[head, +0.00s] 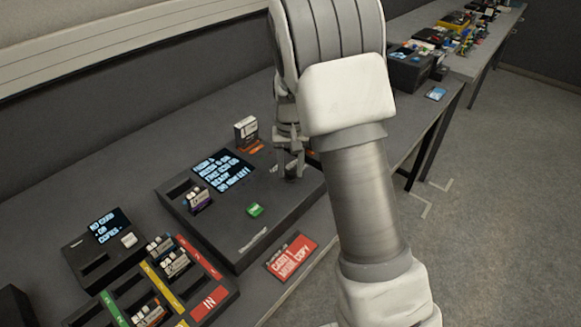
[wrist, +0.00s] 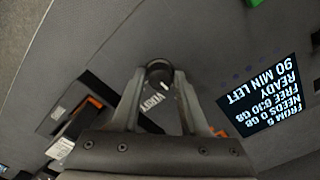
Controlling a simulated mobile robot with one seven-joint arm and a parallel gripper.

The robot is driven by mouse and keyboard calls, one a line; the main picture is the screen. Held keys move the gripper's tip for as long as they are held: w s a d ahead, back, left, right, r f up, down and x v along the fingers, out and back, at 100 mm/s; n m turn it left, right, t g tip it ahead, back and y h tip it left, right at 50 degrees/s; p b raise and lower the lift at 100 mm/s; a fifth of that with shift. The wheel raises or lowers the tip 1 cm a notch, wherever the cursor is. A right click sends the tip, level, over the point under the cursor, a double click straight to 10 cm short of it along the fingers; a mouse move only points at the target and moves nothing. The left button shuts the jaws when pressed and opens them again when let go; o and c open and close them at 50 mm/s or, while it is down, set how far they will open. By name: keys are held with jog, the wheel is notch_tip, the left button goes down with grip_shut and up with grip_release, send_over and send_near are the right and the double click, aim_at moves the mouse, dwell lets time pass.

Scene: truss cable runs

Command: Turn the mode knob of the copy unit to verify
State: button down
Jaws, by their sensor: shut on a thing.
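The copy unit (head: 275,215) is a dark box on the bench with a lit screen (head: 224,170) and a green button (head: 255,210). Its black mode knob (wrist: 158,72) shows in the wrist view, between the fingertips of my gripper (wrist: 160,78). The fingers are shut on the knob from both sides. A white label reading VERIFY (wrist: 152,104) lies close to the knob, between the fingers; a short pale mark is on the knob's near side. In the head view my gripper (head: 290,160) is down at the unit's right part and hides the knob.
A red card (head: 291,256) reading CARD 1 MODE COPY lies in front. A small screen box (head: 105,240) and a slotted tray (head: 215,297) with cards stand at left. A white-and-orange item (head: 246,132) stands behind the unit. Another bench stands farther back.

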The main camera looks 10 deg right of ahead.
aim_at(291, 170)
jog(key=shift+r, duration=0.1)
jog(key=m+p, duration=0.2)
jog(key=m, duration=0.2)
jog(key=shift+m+p, duration=1.1)
jog(key=shift+m, duration=1.2)
jog(key=shift+c, duration=2.1)
grip_release()
notch_tip(291, 170, up, 17)
jog(key=p, duration=0.2)
jog(key=shift+r, duration=0.15)
